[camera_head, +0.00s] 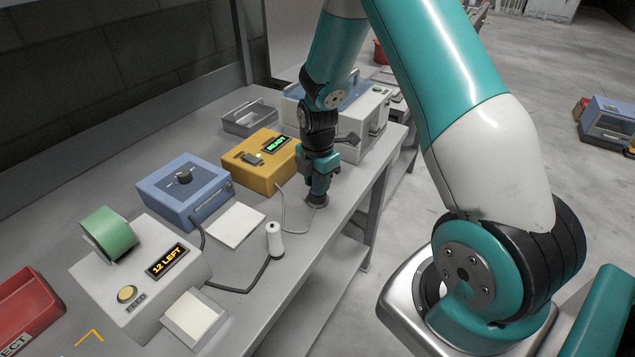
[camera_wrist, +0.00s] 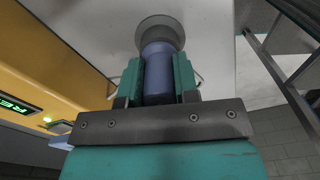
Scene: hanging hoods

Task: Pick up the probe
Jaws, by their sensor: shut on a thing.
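The probe (camera_wrist: 159,66) is a blue-grey cylinder with a wider grey disc at its far end. In the wrist view it sits between the two teal fingers of my gripper (camera_wrist: 158,80), which are shut on it. In the head view my gripper (camera_head: 319,180) points down near the front edge of the bench, and the probe's grey disc end (camera_head: 318,201) shows below the fingers. I cannot tell whether the disc touches the bench top. A thin cable runs from the yellow box (camera_head: 262,160) toward the probe.
Left of my gripper stand a white cylinder (camera_head: 274,240) with a dark cable, a white pad (camera_head: 236,225) and a blue box (camera_head: 184,190). A dispenser reading "12 LEFT" (camera_head: 140,280) is nearer. A white machine (camera_head: 370,125) and grey tray (camera_head: 250,120) stand farther back.

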